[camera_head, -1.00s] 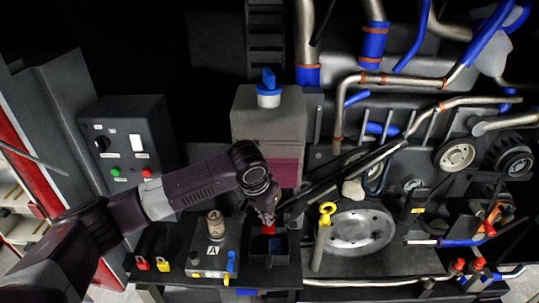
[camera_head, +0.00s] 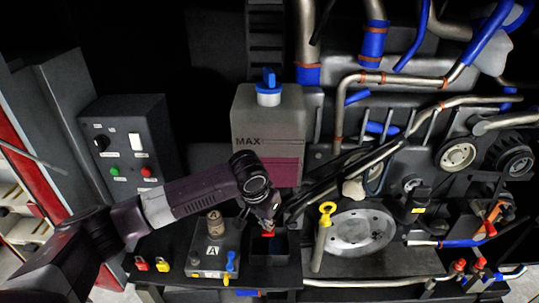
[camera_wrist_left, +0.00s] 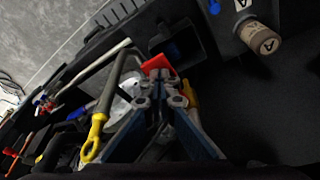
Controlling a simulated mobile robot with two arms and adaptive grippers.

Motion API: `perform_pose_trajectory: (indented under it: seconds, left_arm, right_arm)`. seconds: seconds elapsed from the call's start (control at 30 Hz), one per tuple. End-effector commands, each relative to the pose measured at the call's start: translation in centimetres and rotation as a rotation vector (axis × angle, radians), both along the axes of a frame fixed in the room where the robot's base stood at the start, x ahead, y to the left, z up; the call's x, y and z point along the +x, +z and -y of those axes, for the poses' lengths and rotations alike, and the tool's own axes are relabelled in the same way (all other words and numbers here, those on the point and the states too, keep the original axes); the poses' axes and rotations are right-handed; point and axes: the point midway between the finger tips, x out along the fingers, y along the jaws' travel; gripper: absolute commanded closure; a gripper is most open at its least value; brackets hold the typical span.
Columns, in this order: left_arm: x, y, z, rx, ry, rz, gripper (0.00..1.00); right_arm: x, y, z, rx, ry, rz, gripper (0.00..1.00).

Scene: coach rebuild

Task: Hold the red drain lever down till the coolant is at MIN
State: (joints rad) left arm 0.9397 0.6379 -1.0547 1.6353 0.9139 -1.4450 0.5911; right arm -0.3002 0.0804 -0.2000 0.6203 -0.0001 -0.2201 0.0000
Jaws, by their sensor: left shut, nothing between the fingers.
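The grey coolant tank (camera_head: 268,118) with a blue cap stands at the back centre. Its MAX mark shows. The purple coolant (camera_head: 287,172) shows in the lower part, well below MAX. No MIN mark can be read; my left wrist covers part of the tank's lower front. The red drain lever (camera_head: 267,234) is below the tank, over a dark open box; it also shows in the left wrist view (camera_wrist_left: 157,65). My left gripper (camera_head: 266,224) is shut and empty, its tips at the lever, seemingly touching it from above. My right gripper is not in view.
A yellow-ringed dipstick (camera_head: 326,212) stands just right of the lever. A box marked A (camera_head: 213,252) with a bottle and blue valve is at the left. A switch panel (camera_head: 128,150) stands behind my arm.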

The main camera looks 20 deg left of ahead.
Motion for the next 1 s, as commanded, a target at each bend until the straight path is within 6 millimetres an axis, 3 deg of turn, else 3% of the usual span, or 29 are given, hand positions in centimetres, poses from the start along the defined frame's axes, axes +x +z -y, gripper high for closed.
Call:
perform_pose_trajectory:
  seconds: [0.7, 1.0]
  left_arm:
    - [0.0, -2.3, -0.1, 0.001, 0.001, -0.001, 1.0]
    - [0.0, -2.2, -0.1, 0.001, 0.001, 0.0, 1.0]
  right_arm:
    - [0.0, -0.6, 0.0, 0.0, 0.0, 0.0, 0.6]
    - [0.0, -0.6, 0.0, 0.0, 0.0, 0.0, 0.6]
